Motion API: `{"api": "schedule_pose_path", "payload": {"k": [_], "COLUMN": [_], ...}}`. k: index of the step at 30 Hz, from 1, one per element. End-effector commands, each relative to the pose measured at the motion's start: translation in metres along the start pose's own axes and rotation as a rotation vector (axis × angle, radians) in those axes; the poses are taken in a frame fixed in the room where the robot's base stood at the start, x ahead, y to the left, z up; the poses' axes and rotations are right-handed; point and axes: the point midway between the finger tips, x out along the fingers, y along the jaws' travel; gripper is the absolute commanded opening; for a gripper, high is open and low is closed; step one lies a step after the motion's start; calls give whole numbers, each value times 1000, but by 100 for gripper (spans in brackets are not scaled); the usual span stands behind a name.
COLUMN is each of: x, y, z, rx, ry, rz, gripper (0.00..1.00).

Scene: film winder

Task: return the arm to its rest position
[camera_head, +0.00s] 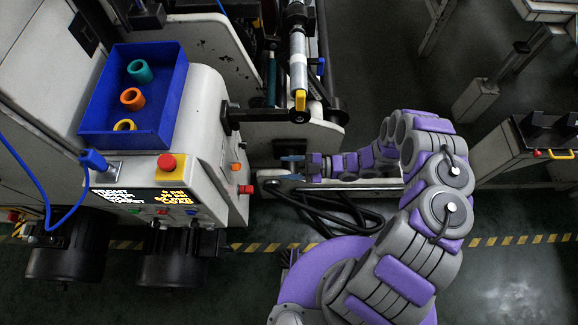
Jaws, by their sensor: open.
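My purple and grey arm rises from my body at the bottom, bends near the middle right and reaches left toward the film winder (224,115). My gripper (286,167) is at the arm's far end, small in view, pointing left at the machine's lower side. Its fingers are open and I see nothing between them. It is below the shaft with the white roll (298,62) and right of the red knob (246,189) on the machine's side. Whether it touches the machine cannot be told.
A blue bin (98,122) holding teal, orange and yellow cores sits on the machine's top, above a red button (167,163) and display. Dark cables (335,215) loop below my forearm. A workbench (545,150) stands at right. Dark floor is free at lower right, past the striped line (510,240).

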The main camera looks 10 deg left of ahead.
Motion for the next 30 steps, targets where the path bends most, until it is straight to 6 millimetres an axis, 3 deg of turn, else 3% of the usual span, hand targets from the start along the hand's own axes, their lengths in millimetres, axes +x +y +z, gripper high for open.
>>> {"api": "schedule_pose_path", "payload": {"k": [15,19,23,30], "x": [0,-8,-33,-111], "y": [1,11,38,113], "z": [1,12,37,72], "rx": [0,-4,-10,-3], "ry": [-4,-77,-266,-714], "rz": [0,-8,-24,4], "gripper": [51,51,51,51]}}
